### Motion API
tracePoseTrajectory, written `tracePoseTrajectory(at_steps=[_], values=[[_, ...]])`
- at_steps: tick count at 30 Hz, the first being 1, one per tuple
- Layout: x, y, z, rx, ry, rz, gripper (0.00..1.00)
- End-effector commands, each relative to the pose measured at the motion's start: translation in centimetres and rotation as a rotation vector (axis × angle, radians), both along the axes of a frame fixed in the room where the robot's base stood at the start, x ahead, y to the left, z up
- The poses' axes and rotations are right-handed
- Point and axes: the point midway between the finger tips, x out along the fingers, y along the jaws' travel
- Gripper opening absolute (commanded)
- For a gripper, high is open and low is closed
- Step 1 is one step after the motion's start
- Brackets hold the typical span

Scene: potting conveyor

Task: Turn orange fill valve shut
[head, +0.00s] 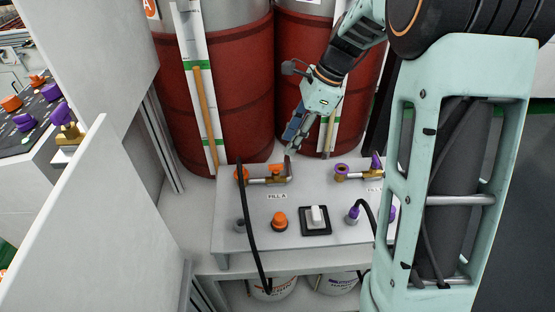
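The orange fill valve is on the grey panel, above the FILL A label. Its orange part (241,174) is at the left end of a short pipe, and its brass body (278,173) is at the right end. My gripper (291,146) points down just above the brass body. The fingertips are small and partly overlapped, so neither their gap nor any contact with the valve is clear. The valve's handle position is too small to read.
The panel (227,212) also carries an orange knob (279,220), a white rocker switch (316,218) and a purple valve (341,171). A black hose (246,222) crosses the left side. Red drums (230,90) stand behind, with white buckets (272,287) below.

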Motion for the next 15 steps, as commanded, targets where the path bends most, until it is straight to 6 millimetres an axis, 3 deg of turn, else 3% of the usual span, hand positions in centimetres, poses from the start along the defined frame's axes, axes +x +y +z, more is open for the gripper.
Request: tracePoseTrajectory(at_steps=[9,15], values=[[-0.1,2.3,-5.8,-0.002,0.002,0.003,0.32],[-0.1,3.2,-7.7,-0.002,-0.001,0.004,0.32]])
